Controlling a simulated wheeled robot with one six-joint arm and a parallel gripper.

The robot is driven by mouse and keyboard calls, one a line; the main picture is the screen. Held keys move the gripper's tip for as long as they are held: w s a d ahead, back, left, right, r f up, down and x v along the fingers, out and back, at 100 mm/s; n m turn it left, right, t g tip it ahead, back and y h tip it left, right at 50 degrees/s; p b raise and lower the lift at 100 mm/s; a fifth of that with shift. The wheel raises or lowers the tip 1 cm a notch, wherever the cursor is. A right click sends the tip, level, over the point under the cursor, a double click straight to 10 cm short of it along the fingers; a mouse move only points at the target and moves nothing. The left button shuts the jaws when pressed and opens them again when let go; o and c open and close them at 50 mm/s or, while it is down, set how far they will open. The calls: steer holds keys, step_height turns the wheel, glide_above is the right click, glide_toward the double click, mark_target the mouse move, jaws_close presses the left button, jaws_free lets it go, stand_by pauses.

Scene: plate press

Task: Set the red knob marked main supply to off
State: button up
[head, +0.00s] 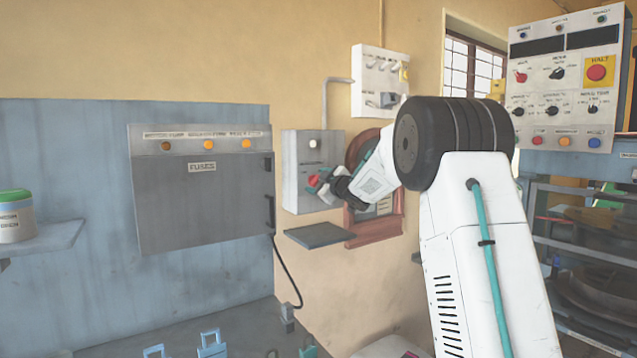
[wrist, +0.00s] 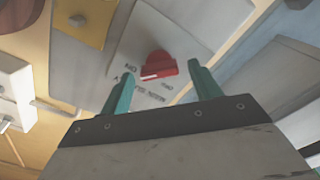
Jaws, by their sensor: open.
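The red knob (head: 314,181) is on the front of a grey wall box (head: 297,160). In the wrist view the red knob (wrist: 160,63) sits on a pale plate (wrist: 195,38) with small dark lettering, seen turned about; "ON" can be made out left of the knob. A white mark shows on the knob's lower left edge. My gripper (head: 328,184) is at the box's front, close to the knob. In the wrist view my gripper (wrist: 160,72) is open, with one teal finger on each side of the knob in the picture. Whether the fingers touch it cannot be told.
A yellow label (wrist: 82,20) is near the knob. A grey fuse cabinet (head: 200,205) hangs to the left, a white switch box (head: 380,82) above right, and a dark shelf (head: 319,236) below. A control panel (head: 565,85) with several knobs stands at right.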

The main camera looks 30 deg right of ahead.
steer(key=shift+w, duration=0.25)
steer(key=c, duration=1)
steer(key=shift+n, duration=0.4)
steer(key=n, duration=0.3)
steer(key=shift+a+f+n, duration=0.1)
steer(key=shift+n, duration=0.3)
steer(key=n, duration=0.4)
steer(key=shift+f+n, duration=0.15)
steer(key=shift+n, duration=0.15)
steer(key=n, duration=0.4)
steer(key=shift+f, duration=0.1)
steer(key=n, duration=0.4)
steer(key=shift+f+n, duration=0.1)
steer(key=shift+n, duration=0.2)
